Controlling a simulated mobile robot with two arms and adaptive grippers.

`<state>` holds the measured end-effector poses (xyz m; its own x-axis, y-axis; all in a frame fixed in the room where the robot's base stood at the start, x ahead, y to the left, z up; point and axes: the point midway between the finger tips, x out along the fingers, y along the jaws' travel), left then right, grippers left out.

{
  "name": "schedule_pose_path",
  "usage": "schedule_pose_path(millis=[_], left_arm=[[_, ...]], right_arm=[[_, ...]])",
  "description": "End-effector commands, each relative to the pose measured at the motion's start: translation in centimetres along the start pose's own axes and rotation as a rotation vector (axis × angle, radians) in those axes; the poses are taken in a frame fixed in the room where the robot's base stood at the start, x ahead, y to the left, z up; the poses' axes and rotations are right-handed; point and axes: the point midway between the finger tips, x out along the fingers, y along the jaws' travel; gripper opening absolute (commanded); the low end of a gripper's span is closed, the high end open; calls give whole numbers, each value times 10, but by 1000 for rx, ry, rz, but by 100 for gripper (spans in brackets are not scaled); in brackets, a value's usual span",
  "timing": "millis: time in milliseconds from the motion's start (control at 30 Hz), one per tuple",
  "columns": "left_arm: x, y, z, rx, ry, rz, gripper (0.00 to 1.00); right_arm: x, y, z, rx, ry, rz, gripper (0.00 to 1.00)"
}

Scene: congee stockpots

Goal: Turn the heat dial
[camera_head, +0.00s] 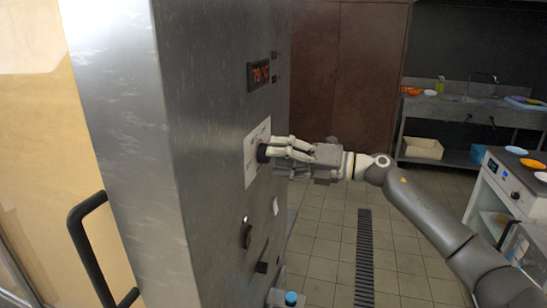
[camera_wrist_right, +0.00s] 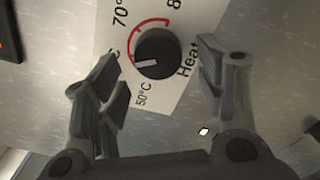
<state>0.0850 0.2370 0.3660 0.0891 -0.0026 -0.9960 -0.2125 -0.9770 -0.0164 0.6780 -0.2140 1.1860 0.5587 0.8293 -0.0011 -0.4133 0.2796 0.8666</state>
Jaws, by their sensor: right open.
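The heat dial (camera_head: 261,154) is a round black knob on a white label plate (camera_head: 250,172) on the steel cabinet's side. In the right wrist view the dial (camera_wrist_right: 158,50) has a pale pointer mark turned to the lower left, near the 50°C print. A red arc curves around its upper side. My right gripper (camera_head: 273,149) is open at the dial. In the wrist view its fingers (camera_wrist_right: 160,68) stand on either side of the dial, with a visible gap to each side. I cannot tell how deep the fingertips reach. My left gripper is not in view.
A red digital display (camera_head: 259,75) sits above the plate and appears to read 79 °C. A black knob (camera_head: 246,233) is lower on the same panel. A black door handle (camera_head: 92,245) projects at left. The tiled floor (camera_head: 322,235) right of the cabinet is mostly open.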

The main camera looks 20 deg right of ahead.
Motion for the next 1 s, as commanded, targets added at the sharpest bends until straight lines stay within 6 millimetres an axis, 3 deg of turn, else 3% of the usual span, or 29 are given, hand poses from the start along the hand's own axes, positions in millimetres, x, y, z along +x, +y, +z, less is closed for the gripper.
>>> schedule_pose_path(millis=[300,500,1000], left_arm=[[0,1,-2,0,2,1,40],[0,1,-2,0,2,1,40],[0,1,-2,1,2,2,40]], right_arm=[[-69,-2,0,0,-1,-6,63],[-95,-2,0,1,-1,-4,63],[-101,0,0,0,0,-1,63]])
